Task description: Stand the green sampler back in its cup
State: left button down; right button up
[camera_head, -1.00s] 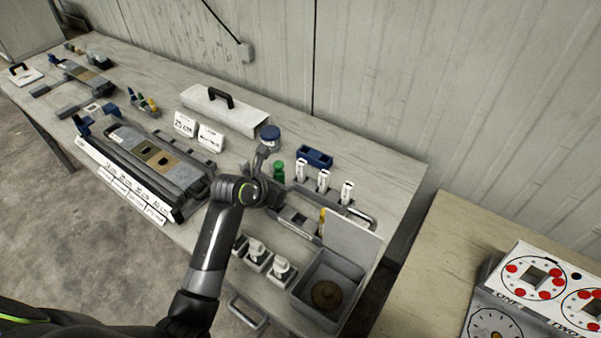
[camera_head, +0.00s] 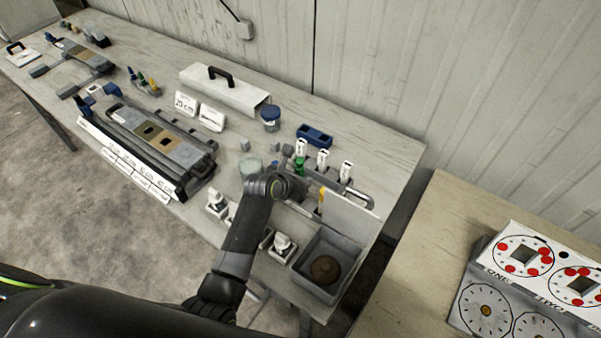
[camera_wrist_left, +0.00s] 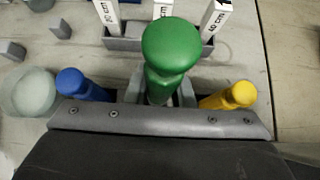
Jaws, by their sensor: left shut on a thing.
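The green sampler (camera_head: 299,164) shows beside my left gripper (camera_head: 284,178) in the head view, just in front of the white cards. In the left wrist view the green sampler (camera_wrist_left: 168,55) rises knob-up between the grey jaws of my left gripper (camera_wrist_left: 160,95), which are shut on it. A blue sampler (camera_wrist_left: 82,85) is to its left and a yellow sampler (camera_wrist_left: 232,96) to its right. The lower end of the green sampler and any cup under it are hidden, so I cannot tell whether it is seated. My right gripper is not in view.
White cards (camera_wrist_left: 162,12) stand in a grey holder (camera_wrist_left: 125,43) just behind. A glass dish (camera_wrist_left: 28,92) is at the left. A blue-lidded jar (camera_head: 271,118) and a blue block (camera_head: 314,135) stand behind. A grey bin (camera_head: 328,262) is at the front right.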

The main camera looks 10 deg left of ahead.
pick_arm(q)
jog(key=shift+f, duration=0.4)
jog(key=shift+f+b, duration=0.3)
jog(key=shift+f, duration=0.1)
notch_tip(320, 180, down, 3)
jog(key=b, duration=0.3)
jog(key=shift+b, duration=0.3)
jog(key=shift+f+b, duration=0.45)
jog(key=shift+f, duration=0.45)
jog(key=shift+f, duration=0.1)
jog(key=c, duration=1.2)
grip_release()
jog(key=shift+s+a, duration=0.1)
jog(key=shift+a, duration=0.05)
jog(key=shift+o, duration=0.2)
jog(key=shift+f, duration=0.1)
jog(key=shift+s, duration=0.1)
